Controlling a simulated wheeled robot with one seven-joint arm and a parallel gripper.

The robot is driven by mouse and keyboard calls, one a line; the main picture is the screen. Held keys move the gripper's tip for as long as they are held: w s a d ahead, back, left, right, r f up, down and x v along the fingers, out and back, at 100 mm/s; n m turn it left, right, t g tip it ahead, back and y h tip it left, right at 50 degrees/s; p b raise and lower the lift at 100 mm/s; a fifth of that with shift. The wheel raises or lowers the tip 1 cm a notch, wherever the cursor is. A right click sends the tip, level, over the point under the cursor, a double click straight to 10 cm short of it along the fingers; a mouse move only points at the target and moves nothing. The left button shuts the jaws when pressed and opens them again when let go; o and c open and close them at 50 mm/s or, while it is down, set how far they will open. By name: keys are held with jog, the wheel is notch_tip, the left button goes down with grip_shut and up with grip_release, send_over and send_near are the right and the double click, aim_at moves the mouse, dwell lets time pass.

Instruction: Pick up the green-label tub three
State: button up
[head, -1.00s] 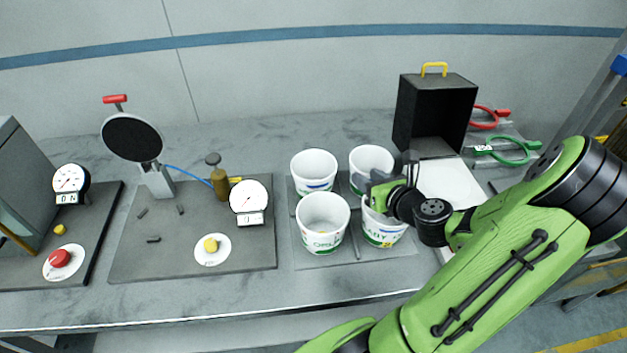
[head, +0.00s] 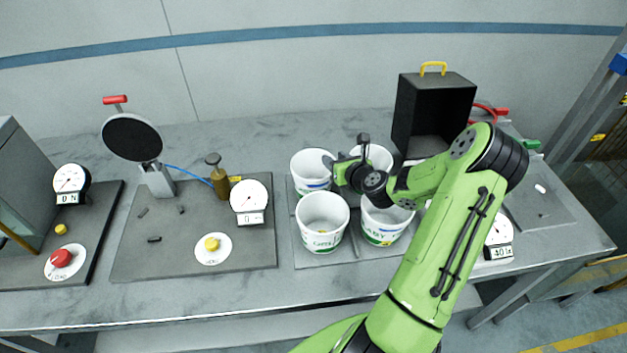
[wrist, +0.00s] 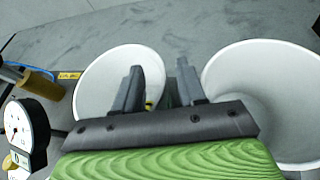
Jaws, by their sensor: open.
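Several white open tubs stand in a two-by-two group. The front-left tub (head: 322,222) shows green lettering. The front-right tub (head: 384,224) shows green lettering and a yellow patch. The back-left tub (head: 308,172) has a blue mark. The back-right tub (head: 377,156) is partly behind my arm and its label is hidden. I cannot read which one is three. My gripper (head: 332,166) is open and empty at the back-left tub's right side. In the wrist view, my fingers (wrist: 160,88) show in front of that tub's right rim (wrist: 106,66), with another tub (wrist: 262,100) to the right.
The tubs stand on a grey divided tray (head: 305,257). Left of it is a dark board (head: 130,250) with a gauge (head: 249,202) and a brass pump (head: 219,182). A black box (head: 432,110) stands at the back right. The table's front strip is clear.

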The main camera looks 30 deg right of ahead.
grip_shut()
